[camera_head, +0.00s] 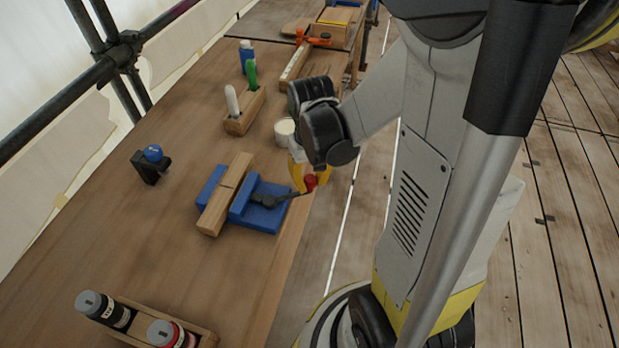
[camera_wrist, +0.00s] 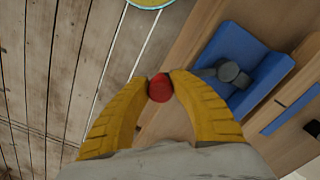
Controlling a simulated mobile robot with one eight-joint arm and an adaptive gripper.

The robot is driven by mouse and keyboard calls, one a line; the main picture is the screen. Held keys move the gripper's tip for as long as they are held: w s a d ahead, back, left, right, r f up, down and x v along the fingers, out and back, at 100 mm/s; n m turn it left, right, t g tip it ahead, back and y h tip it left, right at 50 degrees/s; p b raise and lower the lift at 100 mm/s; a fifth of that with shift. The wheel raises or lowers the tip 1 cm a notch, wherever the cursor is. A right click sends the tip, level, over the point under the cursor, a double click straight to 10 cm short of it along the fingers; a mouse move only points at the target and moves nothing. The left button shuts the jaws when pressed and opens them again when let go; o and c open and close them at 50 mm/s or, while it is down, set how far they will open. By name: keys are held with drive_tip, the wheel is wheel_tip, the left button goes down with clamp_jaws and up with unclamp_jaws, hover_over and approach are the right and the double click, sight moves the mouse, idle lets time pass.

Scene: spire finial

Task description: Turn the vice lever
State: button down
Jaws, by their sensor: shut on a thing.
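The blue vice (camera_head: 262,216) stands near the bench's right edge, with a wooden bar (camera_head: 226,194) between its blue jaws. Its dark lever (camera_head: 284,197) reaches right toward the bench edge and ends in a red knob (camera_head: 310,183). My gripper (camera_head: 312,178) has yellow fingers shut on the red knob. In the wrist view, the fingertips of my gripper (camera_wrist: 160,82) press on both sides of the red knob (camera_wrist: 160,88). The blue vice (camera_wrist: 240,60) and its grey pivot (camera_wrist: 228,71) lie right of the fingers. The lever between knob and pivot is partly hidden.
A black stand with a blue ball (camera_head: 153,153) is left of the vice. A wooden rack with bottles (camera_head: 160,325) is at the front. A pen block (camera_head: 245,112) and a white pot (camera_head: 285,131) stand behind the vice. The bench between them is clear.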

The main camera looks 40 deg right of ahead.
drive_tip(key=s+a+m, duration=0.6)
drive_tip(key=a+m, duration=0.1)
drive_tip(key=m, duration=0.4)
drive_tip(key=shift+s+a, duration=0.3)
drive_tip(key=shift+s, duration=0.05)
drive_tip(key=shift+m, duration=0.3)
drive_tip(key=c, duration=1.1)
unclamp_jaws()
drive_tip(key=shift+c, duration=0.2)
